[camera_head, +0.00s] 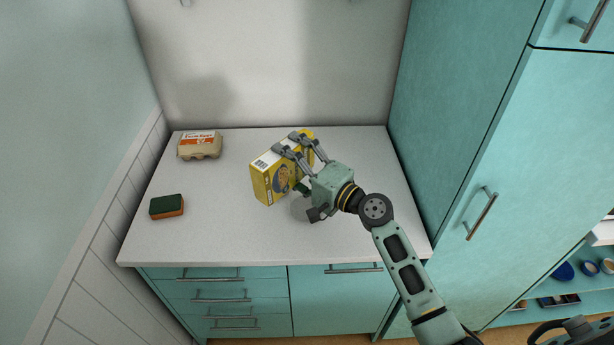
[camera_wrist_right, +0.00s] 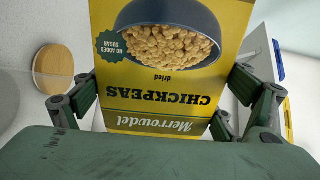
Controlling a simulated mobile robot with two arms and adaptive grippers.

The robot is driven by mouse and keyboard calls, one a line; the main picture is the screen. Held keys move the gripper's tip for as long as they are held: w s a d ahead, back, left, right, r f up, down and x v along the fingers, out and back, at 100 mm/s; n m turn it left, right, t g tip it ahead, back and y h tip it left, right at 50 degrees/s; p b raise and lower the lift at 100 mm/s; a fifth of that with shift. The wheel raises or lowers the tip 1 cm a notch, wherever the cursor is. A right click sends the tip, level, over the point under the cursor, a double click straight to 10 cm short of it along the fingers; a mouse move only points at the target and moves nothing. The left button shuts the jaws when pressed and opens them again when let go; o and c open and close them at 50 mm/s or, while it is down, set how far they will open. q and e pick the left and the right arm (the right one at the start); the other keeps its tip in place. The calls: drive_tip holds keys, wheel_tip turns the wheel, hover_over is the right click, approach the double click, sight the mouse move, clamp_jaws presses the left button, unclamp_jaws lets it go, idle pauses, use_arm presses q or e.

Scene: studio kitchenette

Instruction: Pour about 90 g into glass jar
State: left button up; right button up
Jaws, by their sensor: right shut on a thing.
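My right gripper (camera_head: 296,148) is shut on a yellow box of dried chickpeas (camera_head: 270,187), with its fingers on either side of it. The box is tilted over the counter; whether it touches the counter is hard to tell. In the right wrist view, the box (camera_wrist_right: 150,100) fills the middle, its print upside down, with a finger at each side. I cannot see chickpeas coming out. A faint, clear round shape (camera_head: 299,209), which looks like the glass jar, stands on the counter just below the box, partly hidden by my gripper. Its contents cannot be made out.
On the white counter (camera_head: 215,230), an egg carton (camera_head: 200,149) stands at back left and a green and orange sponge (camera_head: 167,206) at left. A tall teal cabinet (camera_head: 470,140) bounds the right. A round wooden disc (camera_wrist_right: 54,69) shows in the wrist view.

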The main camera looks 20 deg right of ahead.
drive_tip(key=shift+d, duration=0.1)
drive_tip(key=shift+w+d, duration=0.15)
drive_tip(key=shift+w, duration=0.05)
drive_tip(key=shift+r+m, duration=0.1)
drive_tip(key=shift+m, duration=0.2)
drive_tip(key=shift+s+r, duration=0.1)
drive_tip(key=shift+w+d+m+p, duration=0.2)
drive_tip(key=shift+m+p, duration=0.1)
drive_tip(key=shift+p, duration=0.05)
drive_tip(key=shift+s+a+r, duration=0.1)
drive_tip(key=shift+a+r, duration=0.05)
